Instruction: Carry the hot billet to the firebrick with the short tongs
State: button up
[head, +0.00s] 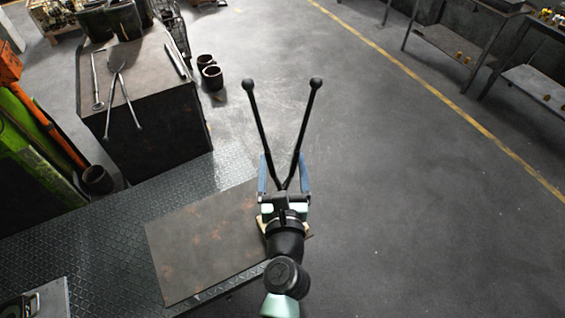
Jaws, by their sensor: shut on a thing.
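My gripper (283,172) is in the middle of the head view, over the right end of a rusty plate. Its two blue fingers are shut on a pair of dark tongs (304,125). The tongs' two arms spread away from me in a V, each ending in a ball. Where the arms meet is between my fingers; the tongs' other end is hidden. A pale edge (262,224) shows beside and under my wrist; it may be the firebrick, but I cannot tell. I see no glowing billet.
A dark block (155,110) at the upper left bears another pair of tongs (122,95) and other tools. Two small dark cups (210,75) stand beside it. The grey floor at right is clear up to the benches.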

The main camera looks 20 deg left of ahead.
notch_tip(320, 180, up, 3)
jog(key=p, duration=0.3)
jog(key=shift+r, duration=0.2)
dwell(0.3)
grip_shut()
dwell(0.9)
jog(key=shift+r, duration=0.1)
notch_tip(320, 180, up, 4)
jog(key=p, duration=0.3)
dwell(0.5)
jog(key=shift+f, duration=0.2)
